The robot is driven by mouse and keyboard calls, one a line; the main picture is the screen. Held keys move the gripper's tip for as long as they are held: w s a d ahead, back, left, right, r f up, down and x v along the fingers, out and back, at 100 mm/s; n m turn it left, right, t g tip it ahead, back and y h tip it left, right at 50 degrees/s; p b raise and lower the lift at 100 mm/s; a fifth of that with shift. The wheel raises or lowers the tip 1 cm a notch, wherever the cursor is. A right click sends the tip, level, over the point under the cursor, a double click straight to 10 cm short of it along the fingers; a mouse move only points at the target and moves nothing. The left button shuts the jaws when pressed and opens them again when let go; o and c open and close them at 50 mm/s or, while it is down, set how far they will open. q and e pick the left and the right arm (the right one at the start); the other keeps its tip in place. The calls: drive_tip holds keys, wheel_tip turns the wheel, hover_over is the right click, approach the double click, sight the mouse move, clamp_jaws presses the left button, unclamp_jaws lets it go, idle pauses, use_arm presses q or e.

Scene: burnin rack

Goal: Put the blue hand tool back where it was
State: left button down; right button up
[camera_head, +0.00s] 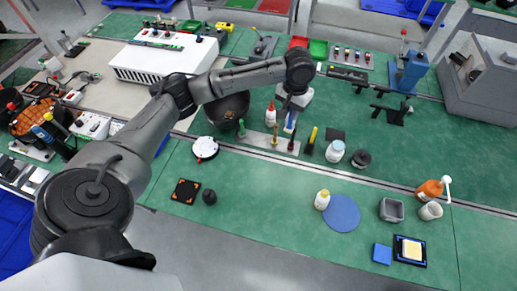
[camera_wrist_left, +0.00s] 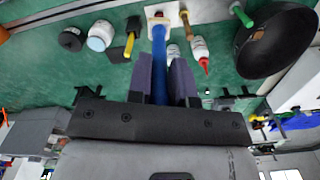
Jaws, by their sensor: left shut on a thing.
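The blue hand tool (camera_head: 290,122) is at the metal tool holder (camera_head: 262,139) in the middle of the green bench. My left gripper (camera_head: 294,101) is above it, with the arm reaching in from the left. In the left wrist view the blue handle (camera_wrist_left: 159,45) runs between my two purple-grey fingers (camera_wrist_left: 163,70), which are shut on it. Its far end points towards the holder, with a small white and red part there (camera_wrist_left: 158,14). I cannot tell whether the tool is seated in the holder. My right gripper is not in view.
Green-handled (camera_head: 241,128) and yellow-handled (camera_head: 311,138) tools stand close on either side. A red-capped bottle (camera_head: 270,113), a white jar (camera_head: 335,151) and a dark bowl (camera_head: 229,107) are near.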

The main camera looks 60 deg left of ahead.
use_arm(q)
drive_tip(key=s+a+f+n+b, duration=0.2)
drive_tip(key=a+f+b, duration=0.5)
drive_tip(key=a+f, duration=0.75)
wheel_tip(320, 180, down, 8)
drive_tip(key=a+b, duration=0.1)
drive_tip(key=shift+s+a+f, duration=0.15)
drive_tip(key=shift+s+f, duration=0.05)
drive_tip(key=shift+f, duration=0.05)
drive_tip(key=shift+f, duration=0.15)
drive_tip(key=c, duration=1)
unclamp_jaws()
